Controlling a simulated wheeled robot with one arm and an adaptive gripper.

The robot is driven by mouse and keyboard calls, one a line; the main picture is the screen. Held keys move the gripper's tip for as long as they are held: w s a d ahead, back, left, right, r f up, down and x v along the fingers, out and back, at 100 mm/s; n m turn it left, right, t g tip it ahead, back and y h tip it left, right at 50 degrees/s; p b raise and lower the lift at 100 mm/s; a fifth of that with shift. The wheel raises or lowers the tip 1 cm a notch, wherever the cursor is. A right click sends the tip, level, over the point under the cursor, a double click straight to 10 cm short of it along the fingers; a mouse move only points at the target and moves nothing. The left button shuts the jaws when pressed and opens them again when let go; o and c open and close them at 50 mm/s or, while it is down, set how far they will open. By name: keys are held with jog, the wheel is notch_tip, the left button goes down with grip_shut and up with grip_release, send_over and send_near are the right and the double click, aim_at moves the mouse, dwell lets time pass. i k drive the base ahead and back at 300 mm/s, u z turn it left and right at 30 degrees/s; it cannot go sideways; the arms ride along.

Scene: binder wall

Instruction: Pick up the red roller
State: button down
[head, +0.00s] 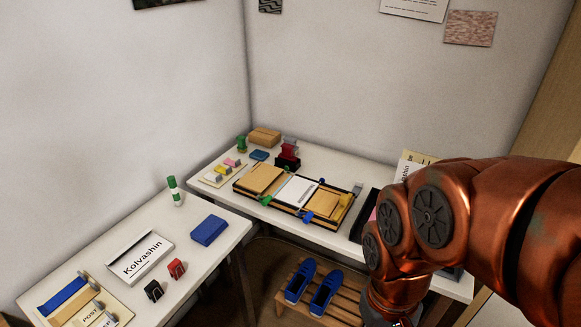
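A small red object with a black base (288,155) stands near the back of the far white table. It may be the red roller, but it is too small to tell for sure. My copper-coloured arm comes in from the right and bends down in front of the far table's right end. The arm leaves the picture at the bottom edge, and the fingers of my gripper are out of view. The red object stands up and to the left of the arm, well apart from it.
A dark tray (240,186) with tan blocks and a white card lies before the red object. The near table (185,293) holds a name sign (140,257), a blue block (209,230) and a red clip-like piece (177,268). Blue shoes (324,291) rest on a slatted wooden rack below.

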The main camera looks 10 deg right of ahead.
aim_at(287, 154)
jog(key=u, duration=0.4)
jog(key=i, duration=1.15)
jog(key=u, duration=0.3)
